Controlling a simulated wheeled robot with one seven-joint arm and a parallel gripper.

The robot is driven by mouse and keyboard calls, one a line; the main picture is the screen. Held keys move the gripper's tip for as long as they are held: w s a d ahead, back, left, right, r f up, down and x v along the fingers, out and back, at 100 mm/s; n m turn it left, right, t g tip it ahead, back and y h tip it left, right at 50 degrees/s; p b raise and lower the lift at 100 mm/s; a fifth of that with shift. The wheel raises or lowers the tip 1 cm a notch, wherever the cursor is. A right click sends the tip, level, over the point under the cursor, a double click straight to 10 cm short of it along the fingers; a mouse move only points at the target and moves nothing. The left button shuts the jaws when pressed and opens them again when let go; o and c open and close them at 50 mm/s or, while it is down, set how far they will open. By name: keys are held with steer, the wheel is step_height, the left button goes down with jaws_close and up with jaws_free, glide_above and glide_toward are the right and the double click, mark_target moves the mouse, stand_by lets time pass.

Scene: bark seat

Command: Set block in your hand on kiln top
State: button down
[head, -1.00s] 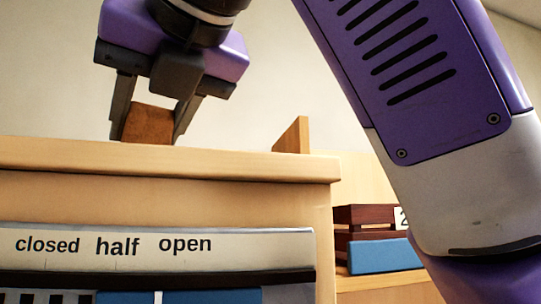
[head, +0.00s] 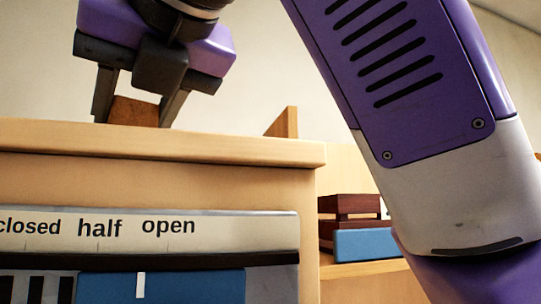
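The block (head: 134,110) is a reddish-brown piece in my gripper (head: 137,108). The two dark fingers stand on either side of it and appear to press on its sides. The wooden top (head: 230,148) of the large light-wood body, which I take as the kiln top, fills the left of the head view. The gripper points down behind its front edge. The block's lower part is hidden by that edge, so I cannot tell whether it touches the surface.
The front panel (head: 150,240) reads "closed", "half" and "open", with a blue slider (head: 190,286) below. An upright wooden board (head: 284,122) stands at the top's right. Dark red slatted crates (head: 350,211) and a blue box (head: 368,244) sit on a lower shelf at right.

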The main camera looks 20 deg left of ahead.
steer(key=shift+f, duration=0.1)
steer(key=c, duration=0.7)
jaws_free()
steer(key=shift+c, duration=0.2)
